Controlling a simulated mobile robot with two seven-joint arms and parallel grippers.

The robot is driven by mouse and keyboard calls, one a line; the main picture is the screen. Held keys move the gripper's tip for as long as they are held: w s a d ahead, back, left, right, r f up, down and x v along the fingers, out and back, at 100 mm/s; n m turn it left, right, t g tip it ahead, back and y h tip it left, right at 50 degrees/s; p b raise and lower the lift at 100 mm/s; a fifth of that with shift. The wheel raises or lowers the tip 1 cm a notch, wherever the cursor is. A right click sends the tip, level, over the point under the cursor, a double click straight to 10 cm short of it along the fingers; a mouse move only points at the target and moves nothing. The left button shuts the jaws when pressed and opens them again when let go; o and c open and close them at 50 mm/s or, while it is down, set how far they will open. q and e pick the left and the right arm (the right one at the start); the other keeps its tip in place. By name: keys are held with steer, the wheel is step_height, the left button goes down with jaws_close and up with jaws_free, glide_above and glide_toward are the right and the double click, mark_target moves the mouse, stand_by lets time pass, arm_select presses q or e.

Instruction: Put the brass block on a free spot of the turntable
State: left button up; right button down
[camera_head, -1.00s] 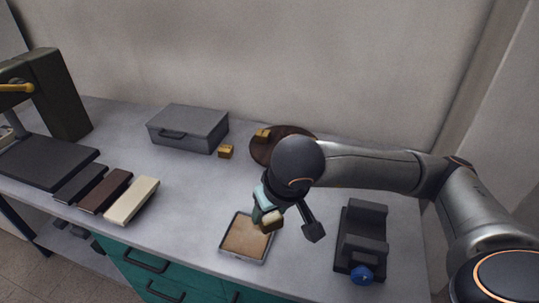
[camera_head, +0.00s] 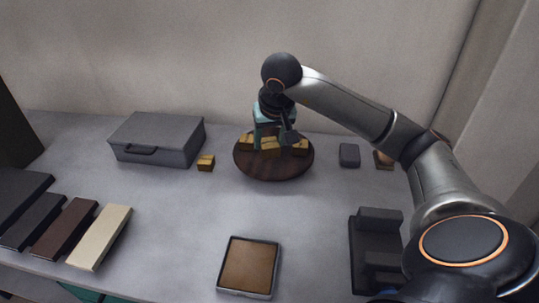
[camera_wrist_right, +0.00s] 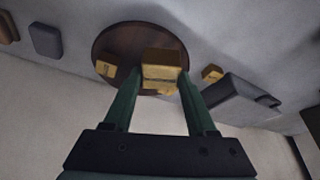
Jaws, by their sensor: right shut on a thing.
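My right gripper (camera_head: 270,142) is shut on a brass block (camera_head: 270,149) over the round dark wooden turntable (camera_head: 272,172). In the right wrist view the block (camera_wrist_right: 162,62) sits between the fingertips (camera_wrist_right: 158,76); whether it touches the turntable I cannot tell. Another brass block (camera_head: 300,148) stands on the turntable at the right, and one (camera_head: 246,142) at its left back. In the wrist view one block is partly hidden behind the held one. The turntable's front part is bare. My left gripper is not in view.
A loose brass block (camera_head: 205,162) lies left of the turntable, near a grey case (camera_head: 158,138). A dark grey block (camera_head: 349,155) and a brown-topped piece (camera_head: 383,160) lie to the right. A brown-lined tray (camera_head: 274,270) is at the front. Open tabletop lies between tray and turntable.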

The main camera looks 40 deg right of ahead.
steer(key=w+d+f, duration=0.1)
steer(key=f, duration=0.1)
steer(key=w+d+f, duration=0.1)
steer(key=f, duration=0.1)
steer(key=w+d+f, duration=0.1)
steer(key=w+f, duration=0.1)
steer(key=shift+d, duration=0.3)
steer(key=shift+f, duration=1.5)
steer(key=shift+d+f, duration=0.1)
steer(key=shift+f, duration=0.05)
steer(key=shift+c, duration=1)
jaws_free()
steer(key=shift+f, duration=0.1)
steer(key=shift+s+r, duration=0.1)
steer(key=shift+r, duration=0.35)
steer(key=v, duration=1.1)
steer(key=shift+s+r, duration=0.15)
steer(key=shift+r, duration=0.05)
